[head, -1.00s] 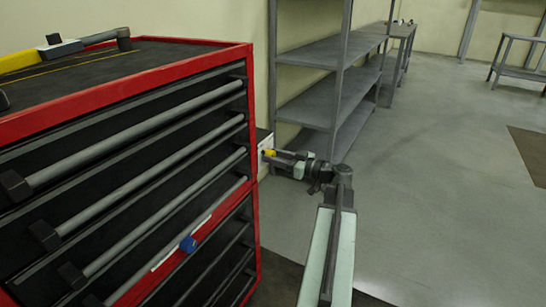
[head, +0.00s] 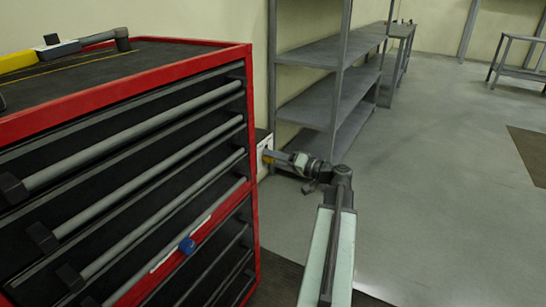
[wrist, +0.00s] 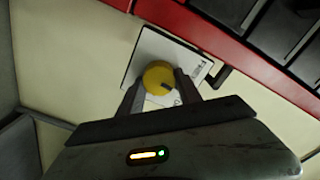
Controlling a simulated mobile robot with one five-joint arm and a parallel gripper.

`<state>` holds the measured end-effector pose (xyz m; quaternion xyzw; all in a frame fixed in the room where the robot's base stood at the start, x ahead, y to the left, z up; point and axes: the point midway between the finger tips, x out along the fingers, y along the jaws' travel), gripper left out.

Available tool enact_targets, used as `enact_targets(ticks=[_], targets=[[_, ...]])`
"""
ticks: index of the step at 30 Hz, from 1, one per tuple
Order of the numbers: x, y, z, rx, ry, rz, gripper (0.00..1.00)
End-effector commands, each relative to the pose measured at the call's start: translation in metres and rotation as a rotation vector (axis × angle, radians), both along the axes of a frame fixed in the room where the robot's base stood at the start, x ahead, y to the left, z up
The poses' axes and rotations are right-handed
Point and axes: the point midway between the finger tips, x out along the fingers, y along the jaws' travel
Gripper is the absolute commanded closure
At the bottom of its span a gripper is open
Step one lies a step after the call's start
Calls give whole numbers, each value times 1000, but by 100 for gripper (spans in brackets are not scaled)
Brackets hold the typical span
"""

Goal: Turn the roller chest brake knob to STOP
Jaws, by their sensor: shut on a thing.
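A round yellow knob (wrist: 157,72) sits on a white plate (wrist: 147,48) in the wrist view. A dark mark on the knob points to the lower right in that view. Print on the plate is too small to read. My gripper (wrist: 158,84) is shut on the yellow knob, one finger on each side. In the head view my gripper (head: 272,157) reaches left to the white plate (head: 264,150) beside the red and black roller chest (head: 251,120).
The chest has long grey drawer handles (head: 140,142). A tool with a yellow grip (head: 25,60) lies on its top. Grey shelving (head: 335,95) stands behind my arm. The floor (head: 440,160) to the right is clear.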

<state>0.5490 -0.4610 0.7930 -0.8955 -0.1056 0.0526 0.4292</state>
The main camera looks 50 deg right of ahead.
Motion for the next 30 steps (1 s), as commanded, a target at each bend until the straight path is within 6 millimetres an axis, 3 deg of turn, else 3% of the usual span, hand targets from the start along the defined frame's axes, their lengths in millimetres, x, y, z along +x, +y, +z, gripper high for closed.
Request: enact_targets(ticks=[18, 30], targets=[[0, 5, 2, 512, 120, 11, 99], [1, 5, 3, 660, 156, 13, 99]])
